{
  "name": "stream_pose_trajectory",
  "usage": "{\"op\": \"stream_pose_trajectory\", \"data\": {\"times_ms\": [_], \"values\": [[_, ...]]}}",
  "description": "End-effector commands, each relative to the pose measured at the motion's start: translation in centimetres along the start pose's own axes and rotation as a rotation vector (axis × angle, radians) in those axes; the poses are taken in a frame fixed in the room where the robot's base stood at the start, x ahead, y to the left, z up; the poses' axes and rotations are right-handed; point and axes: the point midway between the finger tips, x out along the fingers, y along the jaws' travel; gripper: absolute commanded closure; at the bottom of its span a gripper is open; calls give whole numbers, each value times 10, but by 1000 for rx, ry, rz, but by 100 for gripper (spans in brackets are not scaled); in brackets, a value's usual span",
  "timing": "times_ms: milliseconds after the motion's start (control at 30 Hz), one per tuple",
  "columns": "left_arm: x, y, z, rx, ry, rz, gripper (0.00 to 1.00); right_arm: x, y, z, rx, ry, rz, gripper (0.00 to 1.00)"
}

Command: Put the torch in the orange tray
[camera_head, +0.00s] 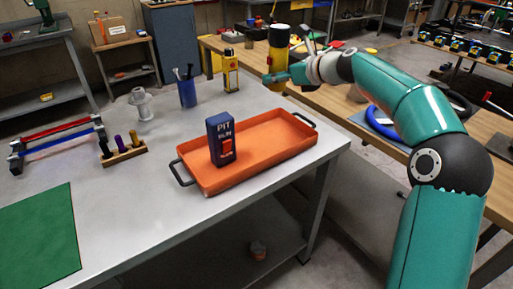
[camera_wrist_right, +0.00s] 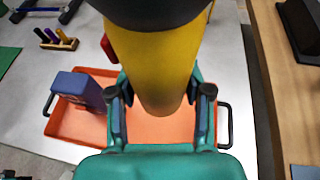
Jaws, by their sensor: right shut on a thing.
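The torch (camera_head: 279,58) is yellow with a black head and is held roughly upright in my right gripper (camera_head: 284,77). In the head view it shows beyond the tray, near the table's far right edge. In the wrist view the torch (camera_wrist_right: 160,70) sits between the fingers of the right gripper (camera_wrist_right: 162,98) and hides part of the tray behind it. The orange tray (camera_head: 275,155) lies on the grey table, with black handles; it also shows in the wrist view (camera_wrist_right: 60,128). My left gripper is not in view.
A dark blue box (camera_head: 221,140) stands in the tray's left part; the right part is bare. A blue pen cup (camera_head: 187,92), a yellow bottle (camera_head: 231,72), a grey fitting (camera_head: 142,104) and a wooden rack (camera_head: 123,153) stand on the table. A wooden bench (camera_head: 330,95) is behind.

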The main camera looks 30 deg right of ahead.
Motion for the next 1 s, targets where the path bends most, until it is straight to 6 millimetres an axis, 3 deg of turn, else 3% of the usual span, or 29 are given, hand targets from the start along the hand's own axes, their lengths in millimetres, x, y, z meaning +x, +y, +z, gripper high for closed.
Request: {"op": "stream_pose_trajectory", "data": {"times_ms": [167, 500, 833, 1000], "values": [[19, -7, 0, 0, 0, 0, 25, 1, -11, -36, 13, 2, -25, 96], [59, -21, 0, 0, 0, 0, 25, 28, -16, -118, 17, 2, -36, 96], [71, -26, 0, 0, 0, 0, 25, 39, -16, -144, 16, 1, -35, 96], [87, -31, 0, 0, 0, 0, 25, 51, -16, -173, 17, 2, -35, 96]]}}
